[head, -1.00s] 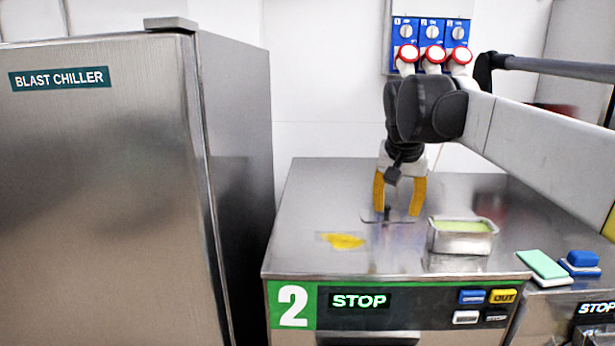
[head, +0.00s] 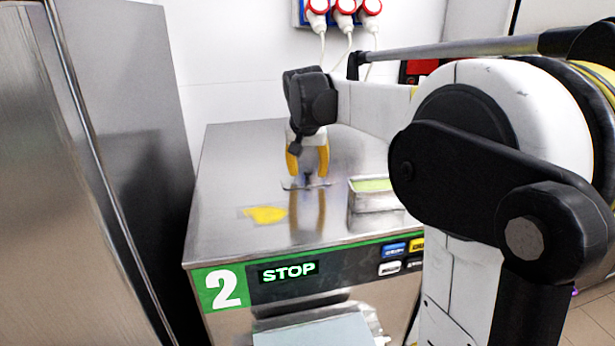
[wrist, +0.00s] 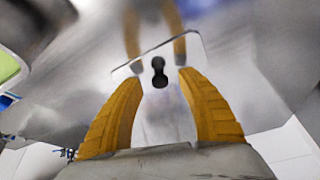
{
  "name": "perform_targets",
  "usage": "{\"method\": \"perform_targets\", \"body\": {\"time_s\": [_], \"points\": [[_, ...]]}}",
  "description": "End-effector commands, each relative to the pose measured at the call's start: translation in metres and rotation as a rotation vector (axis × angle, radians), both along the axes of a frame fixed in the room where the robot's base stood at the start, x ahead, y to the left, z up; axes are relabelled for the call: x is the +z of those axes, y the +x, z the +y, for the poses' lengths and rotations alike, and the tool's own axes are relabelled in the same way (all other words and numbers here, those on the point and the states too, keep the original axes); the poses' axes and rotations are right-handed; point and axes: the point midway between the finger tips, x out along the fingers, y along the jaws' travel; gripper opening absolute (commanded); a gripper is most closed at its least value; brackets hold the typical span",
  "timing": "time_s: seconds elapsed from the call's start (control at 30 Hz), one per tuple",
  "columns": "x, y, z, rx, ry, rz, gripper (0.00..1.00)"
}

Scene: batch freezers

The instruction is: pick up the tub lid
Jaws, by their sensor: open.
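The tub lid is a small flat metal plate with a dark knob, lying on the steel top of machine 2; in the head view its edge (head: 290,186) shows under my gripper. In the wrist view the lid (wrist: 192,47) is seen from above, its black knob (wrist: 159,72) in the middle. My gripper (head: 307,176) points down over the lid, with its two yellow fingers apart. In the wrist view its fingertips (wrist: 160,78) lie on either side of the knob, with a gap visible. Whether they touch the plate is unclear.
A metal tub (head: 372,200) with pale green contents stands just right of the lid. A yellow smear (head: 265,215) lies on the machine top (head: 235,165), front left. A tall steel cabinet (head: 130,110) stands at left. Wall plugs (head: 343,8) hang behind.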

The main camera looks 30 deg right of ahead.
Motion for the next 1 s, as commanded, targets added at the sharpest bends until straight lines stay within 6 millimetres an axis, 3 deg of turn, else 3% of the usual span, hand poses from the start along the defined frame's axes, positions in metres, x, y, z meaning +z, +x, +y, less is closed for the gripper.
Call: {"method": "perform_targets", "body": {"time_s": [0.3, 0.33, 0.47, 0.5, 1.0], "points": [[-0.0098, 0.003, -0.0023, 0.0, 0.0, 0.0, 0.46], [-0.0098, 0.003, -0.0023, 0.0, 0.0, 0.0, 0.41], [-0.0096, 0.0029, -0.0022, 0.0, 0.0, 0.0, 0.02], [-0.0096, 0.0029, -0.0022, 0.0, 0.0, 0.0, 0.0], [-0.0031, 0.0028, -0.0022, 0.0, 0.0, 0.0, 0.0]]}}
